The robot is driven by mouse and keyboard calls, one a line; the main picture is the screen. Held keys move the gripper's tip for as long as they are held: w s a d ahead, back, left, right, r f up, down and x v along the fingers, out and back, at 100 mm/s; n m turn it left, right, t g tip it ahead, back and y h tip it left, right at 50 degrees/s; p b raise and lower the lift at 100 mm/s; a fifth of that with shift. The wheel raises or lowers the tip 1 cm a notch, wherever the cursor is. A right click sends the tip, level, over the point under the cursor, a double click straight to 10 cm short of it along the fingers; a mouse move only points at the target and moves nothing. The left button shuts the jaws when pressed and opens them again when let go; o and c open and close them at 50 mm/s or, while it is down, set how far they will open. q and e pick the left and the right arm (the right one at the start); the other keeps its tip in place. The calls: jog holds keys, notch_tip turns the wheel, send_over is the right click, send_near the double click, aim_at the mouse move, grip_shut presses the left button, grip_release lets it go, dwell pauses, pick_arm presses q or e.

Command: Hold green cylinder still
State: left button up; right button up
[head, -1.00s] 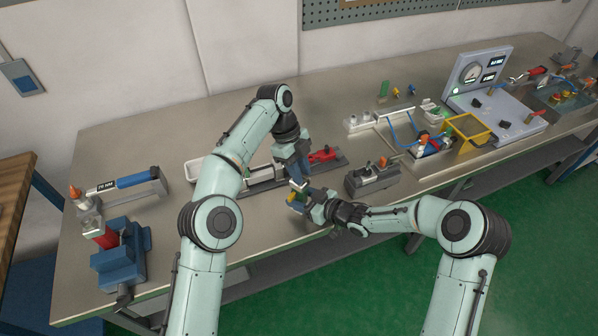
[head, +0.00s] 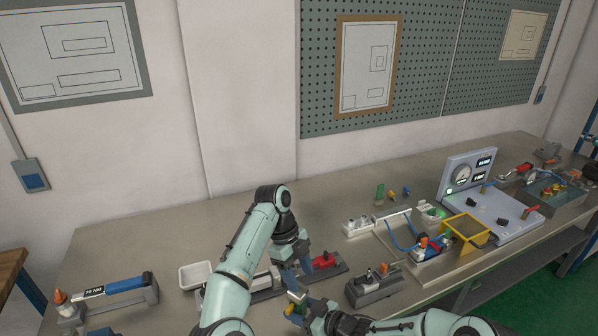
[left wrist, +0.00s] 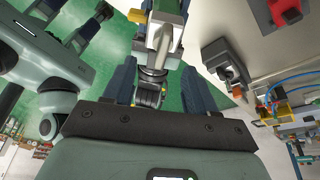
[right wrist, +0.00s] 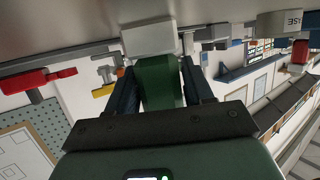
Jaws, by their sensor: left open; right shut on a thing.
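The green cylinder (right wrist: 158,80) is between the two fingers of my right gripper (right wrist: 155,85) in the right wrist view, and the gripper is shut on it. A pale block (right wrist: 148,38) sits at its far end, and I cannot tell if they are joined. In the head view, my right gripper (head: 306,308) is low near the bench's front edge, and the cylinder is mostly hidden there. My left gripper (head: 294,280) is just above it. In the left wrist view, the fingers of my left gripper (left wrist: 156,82) are open, with a pale grey part (left wrist: 160,42) beyond and between them.
A rail fixture with a red clamp (head: 325,262) lies behind my grippers. A dark grey block fixture (head: 374,290) stands to their right. A white tray (head: 196,274) and a blue-handled tool (head: 124,284) are at the left. Bench room behind the rail is clear.

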jog(key=o, duration=1.5)
jog(key=shift+c, duration=0.2)
jog(key=shift+d, duration=0.1)
jog(key=v, duration=1.1)
jog(key=shift+s+d+r, duration=0.1)
jog(key=shift+s+d, duration=0.1)
jog(key=shift+s, duration=0.1)
notch_tip(320, 180, up, 8)
jog(key=shift+d, duration=0.1)
